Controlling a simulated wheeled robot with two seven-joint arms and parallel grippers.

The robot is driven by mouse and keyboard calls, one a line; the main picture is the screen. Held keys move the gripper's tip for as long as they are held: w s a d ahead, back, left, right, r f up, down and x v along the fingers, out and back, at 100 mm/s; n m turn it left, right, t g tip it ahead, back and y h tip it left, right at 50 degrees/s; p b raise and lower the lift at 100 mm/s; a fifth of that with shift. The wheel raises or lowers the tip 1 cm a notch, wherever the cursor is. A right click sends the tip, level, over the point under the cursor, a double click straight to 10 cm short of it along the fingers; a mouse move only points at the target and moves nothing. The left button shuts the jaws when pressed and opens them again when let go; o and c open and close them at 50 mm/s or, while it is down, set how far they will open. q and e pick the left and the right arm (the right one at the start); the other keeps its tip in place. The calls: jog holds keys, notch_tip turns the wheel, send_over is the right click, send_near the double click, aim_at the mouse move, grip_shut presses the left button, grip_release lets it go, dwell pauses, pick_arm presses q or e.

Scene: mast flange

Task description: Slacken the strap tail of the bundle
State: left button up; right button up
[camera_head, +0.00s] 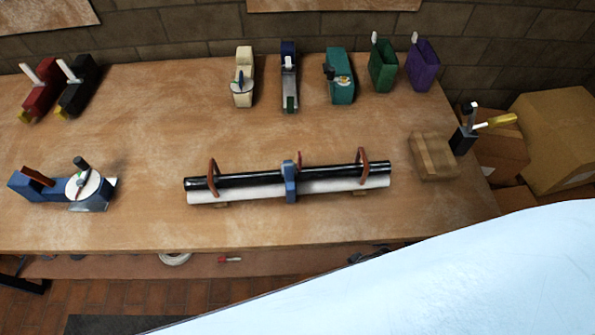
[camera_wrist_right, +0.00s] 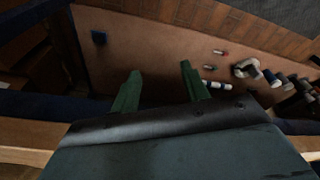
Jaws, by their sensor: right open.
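The bundle, a black tube (camera_head: 240,180) beside a white tube (camera_head: 235,194), lies on the wooden table in the head view. Red-brown hoops (camera_head: 362,165) stand around it. A blue strap (camera_head: 289,180) crosses the middle of the bundle. I cannot tell its tail apart from the rest of the strap. My right gripper (camera_wrist_right: 160,68) shows only in the right wrist view, with its two green fingers apart and nothing between them. It faces a lower shelf, and the bundle is not in that view. My left gripper is not in view.
The wooden table (camera_head: 160,225) has free room around the bundle. A blue dispenser (camera_head: 45,186) stands at left and a wooden block (camera_head: 433,157) at right. Several tools line the back. A large pale surface (camera_head: 450,275) covers the lower right. A shelf (camera_wrist_right: 150,45) holds small items.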

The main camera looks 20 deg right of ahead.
jog(key=w+a+r+p, duration=0.2)
jog(key=w+r+p, duration=0.15)
jog(key=r, duration=0.85)
notch_tip(320, 180, up, 20)
jog(key=m+g+p, duration=0.2)
jog(key=m+p, duration=0.3)
send_over(291, 185)
notch_tip(291, 185, down, 13)
jog(key=shift+f+b, duration=0.15)
jog(key=shift+b, duration=0.3)
jog(key=shift+c, duration=0.3)
grip_shut()
